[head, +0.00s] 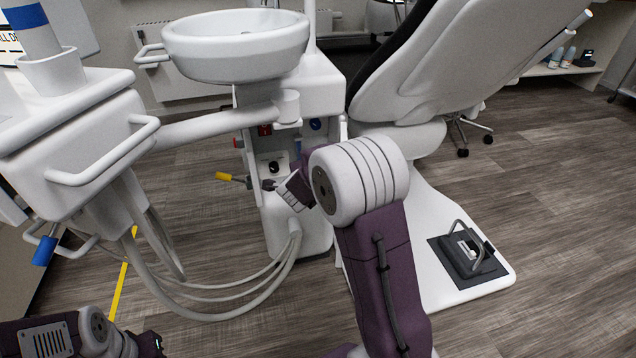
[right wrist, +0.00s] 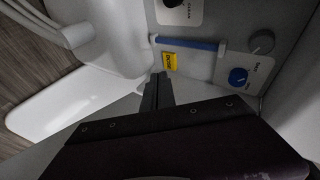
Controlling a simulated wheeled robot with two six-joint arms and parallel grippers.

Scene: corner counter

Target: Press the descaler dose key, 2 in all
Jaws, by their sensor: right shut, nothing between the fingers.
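In the head view my right gripper (head: 268,184) is shut and empty, in front of the dental unit's lower cabinet (head: 290,215), close to a white panel with a black knob (head: 273,167). In the right wrist view the shut fingers (right wrist: 157,92) point at the cabinet front, just below a small yellow label (right wrist: 170,61). Whether they touch it I cannot tell. No key marked as descaler dose can be made out; the lettering is too small or hidden. Only part of my left arm shows at the lower left; its fingers are out of view.
A blue bar (right wrist: 188,43), a blue knob (right wrist: 238,77) and a grey knob (right wrist: 262,41) sit near the label. A yellow-handled lever (head: 223,176) sticks out left of the cabinet. Hoses (head: 215,312) hang at left. A foot pedal (head: 467,255) lies at right.

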